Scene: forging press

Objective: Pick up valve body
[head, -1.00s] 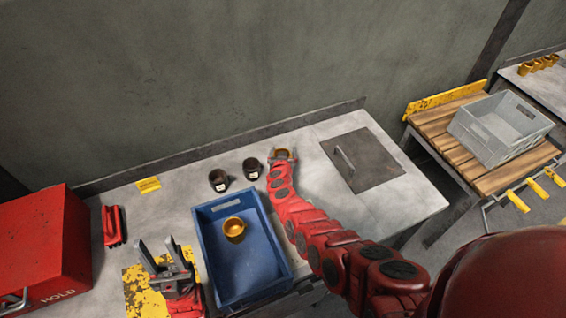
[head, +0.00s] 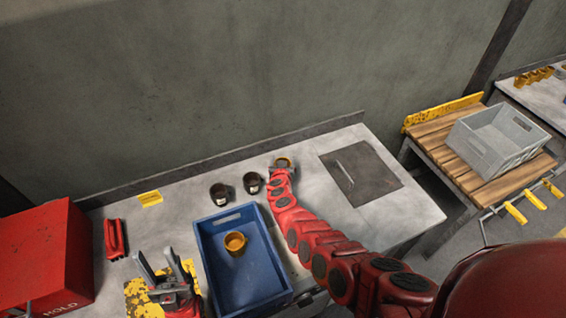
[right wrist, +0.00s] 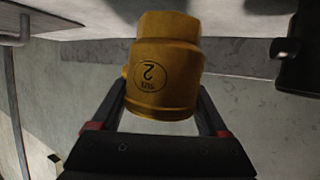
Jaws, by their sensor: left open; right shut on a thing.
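A brass-yellow valve body (right wrist: 165,68) with a round dark mark on its side sits between the fingers of my right gripper (right wrist: 165,112) in the right wrist view. Another yellow valve body (head: 235,242) lies in the blue crate (head: 208,262). Two dark cylindrical parts (head: 220,193) (head: 252,182) with pale labels stand behind the crate. My left gripper (head: 160,266) is open and empty, left of the crate.
A red box (head: 45,255) marked HOLD and a red object (head: 115,239) are at the left. A dark plate with a handle (head: 360,174) lies on the bench at right. A grey crate (head: 495,143) stands on a wooden-topped table (head: 440,135) farther right.

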